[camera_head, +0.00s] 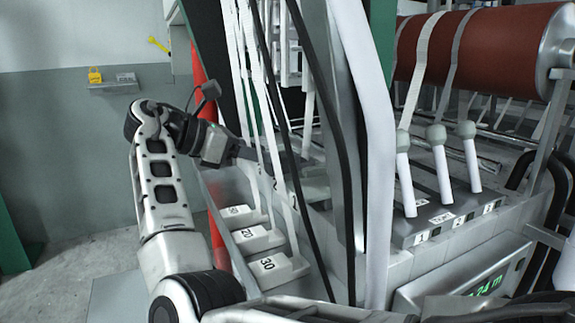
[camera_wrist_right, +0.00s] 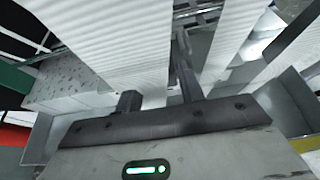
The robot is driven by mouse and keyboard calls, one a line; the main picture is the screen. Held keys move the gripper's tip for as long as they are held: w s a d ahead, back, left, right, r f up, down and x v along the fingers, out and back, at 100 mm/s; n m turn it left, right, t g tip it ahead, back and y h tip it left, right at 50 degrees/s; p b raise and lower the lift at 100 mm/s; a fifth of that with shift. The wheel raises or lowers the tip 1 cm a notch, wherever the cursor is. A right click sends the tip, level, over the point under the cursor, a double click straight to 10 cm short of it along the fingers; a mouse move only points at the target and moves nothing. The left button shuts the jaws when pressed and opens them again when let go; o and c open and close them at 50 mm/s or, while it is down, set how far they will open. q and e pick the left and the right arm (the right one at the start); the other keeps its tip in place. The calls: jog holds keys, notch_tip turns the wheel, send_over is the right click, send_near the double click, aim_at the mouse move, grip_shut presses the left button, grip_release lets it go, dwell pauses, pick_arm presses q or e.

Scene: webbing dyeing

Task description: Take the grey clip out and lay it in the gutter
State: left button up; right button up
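My right gripper (camera_head: 240,152) reaches in among the white webbing strips (camera_head: 262,85) at the left of the machine in the head view. In the right wrist view its two dark fingers (camera_wrist_right: 158,90) stand apart, with a wide white ribbed strip (camera_wrist_right: 110,45) close in front of or between them; I cannot tell which. I see nothing clearly held. I cannot pick out the grey clip; it may be hidden by the strips or the gripper. A grey metal channel (camera_wrist_right: 290,98) at the right of the wrist view may be the gutter. My left gripper is not in view.
Pale blocks marked 20 (camera_head: 258,237) and 30 (camera_head: 277,268) sit below the gripper. A red post (camera_head: 203,95) stands beside it. Several grey-knobbed levers (camera_head: 439,140) and a brown roller (camera_head: 490,50) are at right. Open floor (camera_head: 75,265) lies at left.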

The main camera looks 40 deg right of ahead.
aim_at(290, 159)
jog(key=x, duration=0.7)
jog(key=shift+s+d+r, duration=0.1)
jog(key=shift+s+d, duration=0.05)
jog(key=shift+d, duration=0.2)
jog(key=c, duration=0.6)
